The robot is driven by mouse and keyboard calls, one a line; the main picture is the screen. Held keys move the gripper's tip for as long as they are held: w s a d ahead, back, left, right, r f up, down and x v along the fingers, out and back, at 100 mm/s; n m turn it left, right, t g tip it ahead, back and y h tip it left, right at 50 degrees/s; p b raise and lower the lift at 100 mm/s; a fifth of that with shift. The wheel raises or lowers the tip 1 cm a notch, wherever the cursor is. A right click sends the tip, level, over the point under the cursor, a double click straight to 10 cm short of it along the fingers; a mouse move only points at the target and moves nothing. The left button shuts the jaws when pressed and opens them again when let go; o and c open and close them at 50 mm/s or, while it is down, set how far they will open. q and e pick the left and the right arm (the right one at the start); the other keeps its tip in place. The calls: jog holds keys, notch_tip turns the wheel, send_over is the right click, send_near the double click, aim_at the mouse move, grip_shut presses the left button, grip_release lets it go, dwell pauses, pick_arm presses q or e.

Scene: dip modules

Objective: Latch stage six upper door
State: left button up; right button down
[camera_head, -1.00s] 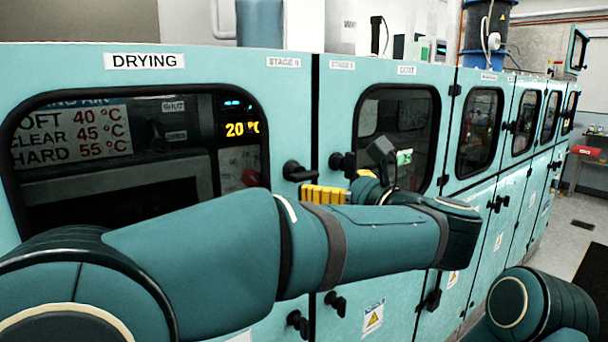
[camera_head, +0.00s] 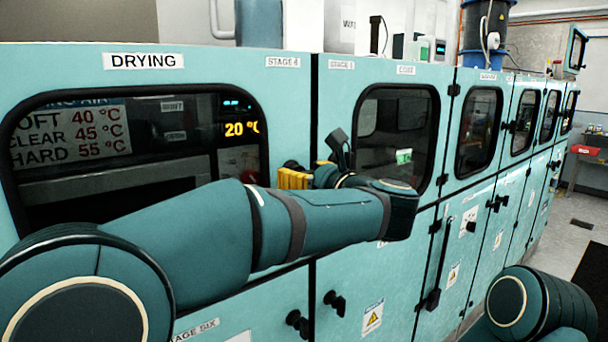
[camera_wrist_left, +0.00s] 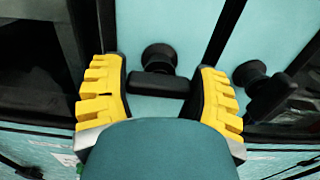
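The stage six upper door (camera_head: 225,75) is teal, with a dark window under a DRYING label, and looks flush with its frame. Its black latch handle (camera_wrist_left: 158,75) shows in the left wrist view as a round hub with a crossbar. In the head view it is mostly hidden behind my left gripper (camera_head: 294,178). That gripper has yellow fingers and is open, with one finger on each side of the handle in the left wrist view (camera_wrist_left: 160,82). I cannot tell whether the fingers touch it. My right gripper is not in view.
A neighbouring black handle (camera_wrist_left: 265,85) sits just right of the right finger, across the door seam. Lower door handles (camera_head: 298,322) and (camera_head: 335,302) stick out below my arm. More teal cabinets with windows (camera_head: 479,130) continue right, with open floor beyond.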

pick_arm(q)
jog(key=c, duration=0.3)
jog(key=shift+m, duration=0.3)
jog(key=m, duration=0.3)
jog(key=m+p, duration=0.1)
jog(key=m, duration=0.4)
jog(key=shift+d+p, duration=0.1)
jog(key=shift+p, duration=0.2)
jog(key=m+p, duration=0.1)
jog(key=m, duration=0.1)
jog(key=shift+w+m, duration=0.1)
jog(key=shift+m, duration=0.3)
jog(key=m+p, duration=0.2)
jog(key=m, duration=0.1)
jog(key=shift+f+m+p, duration=0.15)
jog(key=shift+m+p, duration=1.1)
jog(key=shift+m, duration=0.45)
